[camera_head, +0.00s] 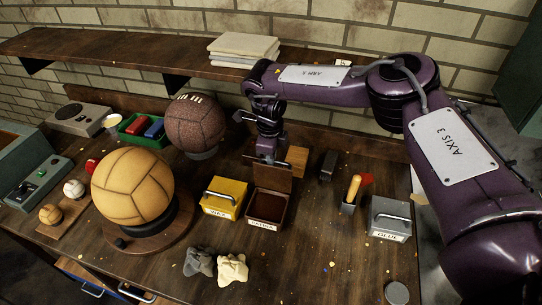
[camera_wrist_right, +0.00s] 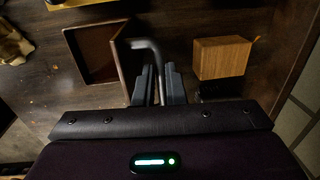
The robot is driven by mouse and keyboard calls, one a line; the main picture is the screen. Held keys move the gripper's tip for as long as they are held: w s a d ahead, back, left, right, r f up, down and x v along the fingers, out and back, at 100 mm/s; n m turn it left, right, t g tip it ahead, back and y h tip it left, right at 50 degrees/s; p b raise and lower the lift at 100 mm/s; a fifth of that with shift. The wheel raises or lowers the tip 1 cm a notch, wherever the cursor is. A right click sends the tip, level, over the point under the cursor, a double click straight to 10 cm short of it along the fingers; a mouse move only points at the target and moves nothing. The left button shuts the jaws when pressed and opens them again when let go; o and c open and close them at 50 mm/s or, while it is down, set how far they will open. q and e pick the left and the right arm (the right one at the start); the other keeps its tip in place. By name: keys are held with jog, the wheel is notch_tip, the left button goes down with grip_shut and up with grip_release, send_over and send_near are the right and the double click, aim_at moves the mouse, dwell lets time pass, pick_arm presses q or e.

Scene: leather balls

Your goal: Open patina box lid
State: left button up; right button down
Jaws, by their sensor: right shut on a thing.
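The patina box (camera_head: 267,222) is a brown open-topped box with a white label on its front, standing on the bench in the head view. Its lid (camera_head: 272,178) stands up at the back edge, and the dark inside shows. My right gripper (camera_head: 267,158) is behind and above the lid. In the right wrist view, the box (camera_wrist_right: 92,78) is at the upper left, with the lid seen edge-on. A grey bent handle (camera_wrist_right: 148,47) runs from the lid between the fingers of my right gripper (camera_wrist_right: 157,72), which is shut on it. My left gripper is not in view.
A yellow lidded box (camera_head: 222,198) stands close to the left, and a grey lidded box (camera_head: 390,218) farther right. A wooden block (camera_head: 297,160) is just behind the lid. A tan ball (camera_head: 132,186) and a brown ball (camera_head: 195,122) stand left. Crumpled cloths (camera_head: 232,269) lie in front.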

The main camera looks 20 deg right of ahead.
jog(key=shift+w+d+f+b, duration=0.2)
jog(key=shift+w+d+b, duration=0.25)
jog(key=shift+w, duration=0.15)
jog(key=shift+w+d+f+b, duration=0.2)
jog(key=shift+w+d+b, duration=0.2)
jog(key=shift+w, duration=0.15)
jog(key=c, duration=1.8)
grip_release()
jog(key=shift+o, duration=0.2)
notch_tip(320, 180, up, 8)
jog(key=b, duration=0.2)
jog(key=shift+s+a, duration=0.3)
jog(key=shift+s, duration=0.1)
